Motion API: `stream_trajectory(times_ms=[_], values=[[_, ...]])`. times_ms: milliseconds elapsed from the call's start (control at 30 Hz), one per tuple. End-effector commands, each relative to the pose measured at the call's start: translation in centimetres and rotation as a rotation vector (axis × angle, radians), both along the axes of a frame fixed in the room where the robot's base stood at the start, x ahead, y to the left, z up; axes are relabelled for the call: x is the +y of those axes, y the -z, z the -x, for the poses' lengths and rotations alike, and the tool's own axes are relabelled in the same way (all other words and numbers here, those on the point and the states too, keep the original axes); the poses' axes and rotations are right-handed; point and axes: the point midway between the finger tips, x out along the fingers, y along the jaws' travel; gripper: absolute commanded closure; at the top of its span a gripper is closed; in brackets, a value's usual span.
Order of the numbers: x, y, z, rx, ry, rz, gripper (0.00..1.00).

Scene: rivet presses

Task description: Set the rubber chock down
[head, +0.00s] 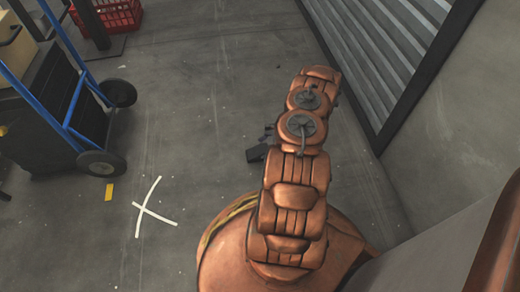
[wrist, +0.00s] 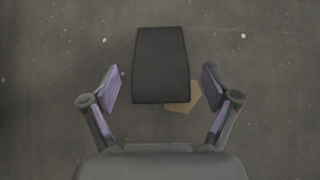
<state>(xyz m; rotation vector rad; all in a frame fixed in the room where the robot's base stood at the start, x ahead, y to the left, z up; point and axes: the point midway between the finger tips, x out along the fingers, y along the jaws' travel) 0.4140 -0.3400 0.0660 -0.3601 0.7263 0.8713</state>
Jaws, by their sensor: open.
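The rubber chock (wrist: 161,65) is a dark, wedge-like block in the middle of the wrist view. It lies between and slightly beyond the two fingers of my gripper (wrist: 160,88), which are spread wide. A gap shows on each side, so neither finger touches it. In the head view a dark piece (head: 257,153) shows on the floor side of my arm; it is partly hidden, and I cannot tell whether it is the chock or part of my gripper.
A tan patch (wrist: 184,100) lies on the floor beside the chock. A blue hand truck (head: 68,110) with black wheels stands at left. A white cross (head: 149,208) and yellow mark (head: 109,192) are on the floor. A corrugated shutter (head: 375,50) is at right. Open floor lies between.

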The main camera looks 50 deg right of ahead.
Motion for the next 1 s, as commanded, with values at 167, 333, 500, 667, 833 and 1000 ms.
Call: stream_trajectory(times_ms=[167, 333, 500, 667, 833, 1000], values=[[-2.1, -3.0, 1.5, 0.0, 0.002, 0.004, 0.13], [-3.8, -5.0, 2.8, 0.0, 0.002, 0.004, 0.13], [-4.7, -5.9, 3.5, 0.001, 0.001, 0.004, 0.13], [-4.7, -6.9, 3.2, -0.005, -0.017, 0.005, 0.13], [-2.5, -10.4, 0.2, -0.041, -0.119, 0.019, 0.13], [1.2, -15.7, -3.3, -0.091, -0.275, 0.044, 0.13]])
